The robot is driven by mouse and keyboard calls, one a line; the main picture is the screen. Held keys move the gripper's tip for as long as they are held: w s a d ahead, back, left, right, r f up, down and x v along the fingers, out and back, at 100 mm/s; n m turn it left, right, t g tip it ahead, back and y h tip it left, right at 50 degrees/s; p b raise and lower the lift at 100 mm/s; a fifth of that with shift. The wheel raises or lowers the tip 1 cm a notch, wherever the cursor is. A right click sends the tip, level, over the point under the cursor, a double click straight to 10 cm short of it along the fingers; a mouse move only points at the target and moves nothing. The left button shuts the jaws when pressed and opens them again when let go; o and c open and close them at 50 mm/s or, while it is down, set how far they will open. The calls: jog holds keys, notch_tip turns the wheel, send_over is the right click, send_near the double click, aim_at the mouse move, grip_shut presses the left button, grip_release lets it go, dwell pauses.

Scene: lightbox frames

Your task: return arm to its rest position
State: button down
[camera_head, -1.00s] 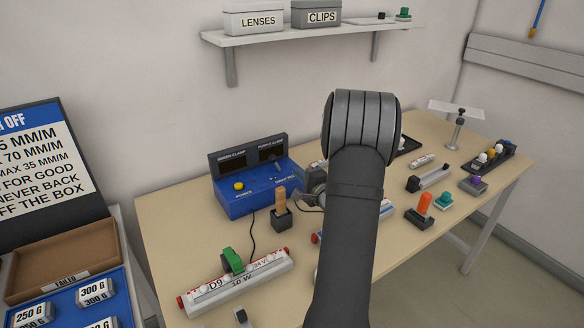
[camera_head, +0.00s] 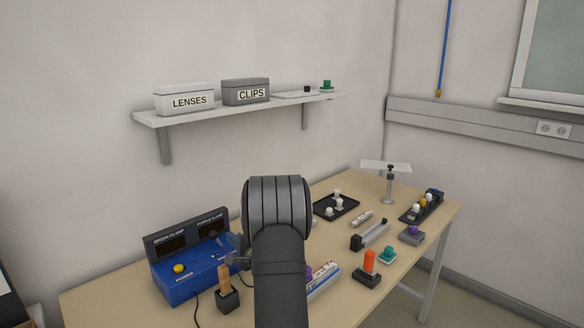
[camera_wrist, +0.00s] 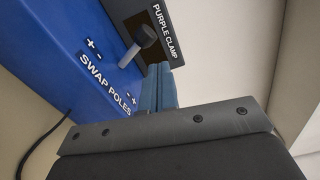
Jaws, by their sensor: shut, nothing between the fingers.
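My arm (camera_head: 279,270) rises from the bottom of the head view and hides part of the table. My gripper (camera_head: 240,252) shows partly at its left, beside the blue power box (camera_head: 190,285). In the wrist view my gripper (camera_wrist: 158,75) has its fingers together with nothing between them. They are close to the blue box (camera_wrist: 60,50), which bears the words SWAP POLES and a grey knob (camera_wrist: 138,45). The PURPLE CLAMP panel (camera_wrist: 160,30) stands behind the fingers. I cannot tell whether the fingers touch the box.
The table (camera_head: 400,270) holds a wooden-handled tool in a holder (camera_head: 228,290), a labelled light strip (camera_head: 322,280), an orange-handled tool (camera_head: 369,262), a black tray (camera_head: 325,206) and a lamp stand (camera_head: 388,185). A shelf (camera_head: 230,109) with boxes hangs above. Space above the table is free.

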jog(key=shift+m, duration=0.8)
jog(key=w, duration=0.3)
jog(key=w+f, duration=0.1)
jog(key=w, duration=0.1)
jog(key=shift+d, duration=0.25)
jog(key=shift+d+f+m, duration=0.1)
jog(key=shift+f+m, duration=0.05)
jog(key=shift+m, duration=0.15)
